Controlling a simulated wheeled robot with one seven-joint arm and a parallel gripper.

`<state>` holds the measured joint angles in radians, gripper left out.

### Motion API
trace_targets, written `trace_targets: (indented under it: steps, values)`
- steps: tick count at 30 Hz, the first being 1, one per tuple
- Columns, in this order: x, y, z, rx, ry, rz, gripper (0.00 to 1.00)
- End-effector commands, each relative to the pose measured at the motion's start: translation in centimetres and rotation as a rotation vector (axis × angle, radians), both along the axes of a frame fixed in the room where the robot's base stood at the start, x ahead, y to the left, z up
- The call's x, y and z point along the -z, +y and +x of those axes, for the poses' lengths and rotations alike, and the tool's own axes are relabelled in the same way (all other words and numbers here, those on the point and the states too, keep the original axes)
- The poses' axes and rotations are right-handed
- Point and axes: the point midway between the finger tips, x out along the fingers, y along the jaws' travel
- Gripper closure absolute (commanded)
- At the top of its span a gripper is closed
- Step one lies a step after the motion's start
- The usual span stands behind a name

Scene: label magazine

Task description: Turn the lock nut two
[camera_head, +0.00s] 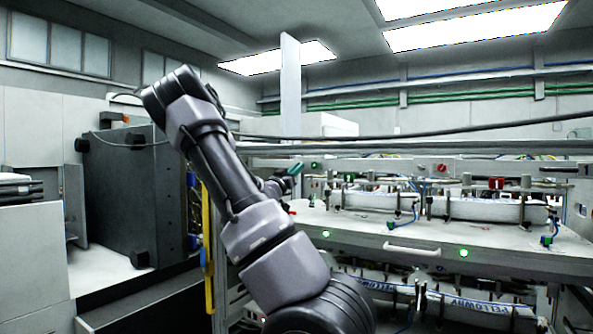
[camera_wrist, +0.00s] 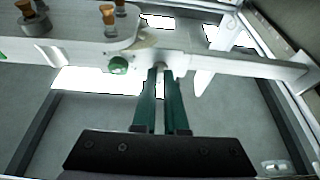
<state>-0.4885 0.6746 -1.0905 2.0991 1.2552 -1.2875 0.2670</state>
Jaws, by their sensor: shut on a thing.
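My gripper (camera_wrist: 163,75) shows in the wrist view as two green fingers reaching up from a dark mount. The fingertips are close together, shut on a small pale lock nut (camera_wrist: 160,66) at the underside of a light metal bar (camera_wrist: 225,67). The fingertips hide most of the nut, and no number on it can be read. A green round knob (camera_wrist: 118,65) sits on the bracket just left of the fingertips, apart from them. In the head view my gripper (camera_head: 296,169) is small, at the left end of the machine's upper rail.
The wrist view shows brass-coloured fittings (camera_wrist: 107,14) on a plate at upper left. In the head view the label magazine (camera_head: 480,208) stands on a white deck with a handle (camera_head: 411,249). A dark cabinet (camera_head: 118,200) stands left of my arm.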

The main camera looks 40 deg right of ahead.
Motion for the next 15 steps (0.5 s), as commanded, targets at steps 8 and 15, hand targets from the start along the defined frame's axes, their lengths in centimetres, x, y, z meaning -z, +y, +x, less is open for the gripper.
trace_targets:
  steps: [8, 15]
  values:
    - [-0.1, -0.02, 0.01, 0.0, -0.002, -0.002, 0.67]
    - [-0.05, -0.01, 0.01, 0.0, -0.002, 0.0, 0.6]
